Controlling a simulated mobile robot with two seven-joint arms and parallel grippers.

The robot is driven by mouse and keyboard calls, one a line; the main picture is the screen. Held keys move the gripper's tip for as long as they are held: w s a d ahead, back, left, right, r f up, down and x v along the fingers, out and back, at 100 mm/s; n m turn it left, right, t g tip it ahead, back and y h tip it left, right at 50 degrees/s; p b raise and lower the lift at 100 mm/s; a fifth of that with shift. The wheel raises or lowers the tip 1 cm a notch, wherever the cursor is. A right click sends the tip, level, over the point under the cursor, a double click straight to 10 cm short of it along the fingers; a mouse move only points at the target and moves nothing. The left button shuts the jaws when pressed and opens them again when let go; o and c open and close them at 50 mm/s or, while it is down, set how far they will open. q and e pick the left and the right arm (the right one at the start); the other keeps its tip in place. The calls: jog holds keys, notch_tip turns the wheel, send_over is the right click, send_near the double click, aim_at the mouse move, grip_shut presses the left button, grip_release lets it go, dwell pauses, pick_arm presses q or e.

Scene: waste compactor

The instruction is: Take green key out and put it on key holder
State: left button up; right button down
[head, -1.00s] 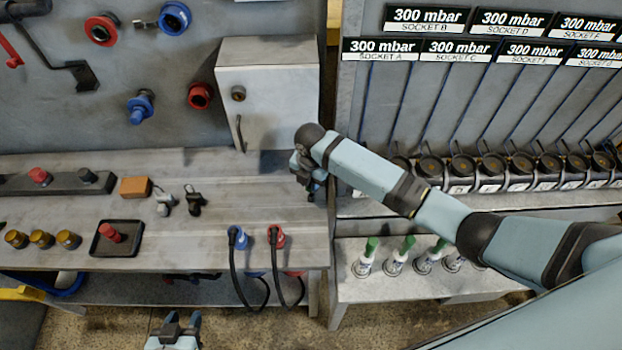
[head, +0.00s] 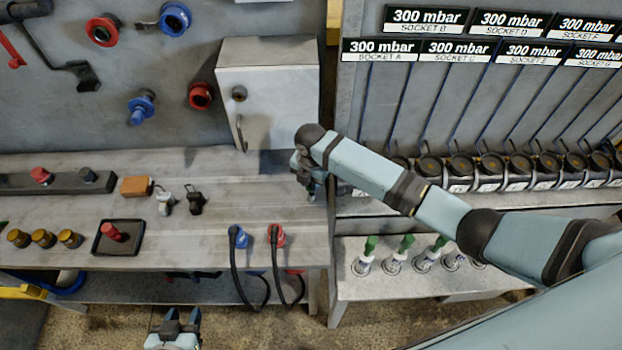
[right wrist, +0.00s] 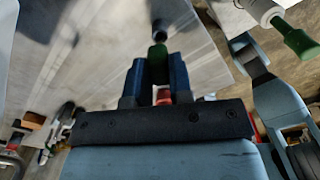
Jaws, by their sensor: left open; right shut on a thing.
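My right gripper (right wrist: 160,80) is shut on a dark green cylindrical piece, which I take as the green key (right wrist: 158,62). A dark round piece (right wrist: 158,30) shows just beyond it; whether they touch or are joined I cannot tell. In the head view my right gripper (head: 308,178) is by the right end of the workbench, below the grey cabinet, and the key is hidden there. My left gripper (head: 183,318) is open and empty in front of the bench, low in the picture. I cannot tell for certain which piece is the key holder.
The grey cabinet (head: 265,95) is closed. The workbench (head: 255,205) has a black tray (head: 95,249), an orange block (head: 137,187) and blue and red hose connectors (head: 240,238). Several green-topped pieces (head: 405,245) stand on the low right shelf. Several black sockets (head: 430,165) line the rack.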

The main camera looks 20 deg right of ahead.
jog(key=shift+f, duration=0.2)
jog(key=shift+f, duration=0.45)
jog(key=shift+f+b, duration=0.5)
jog(key=shift+f, duration=0.15)
jog(key=shift+f, duration=0.4)
dwell(0.5)
dwell(0.7)
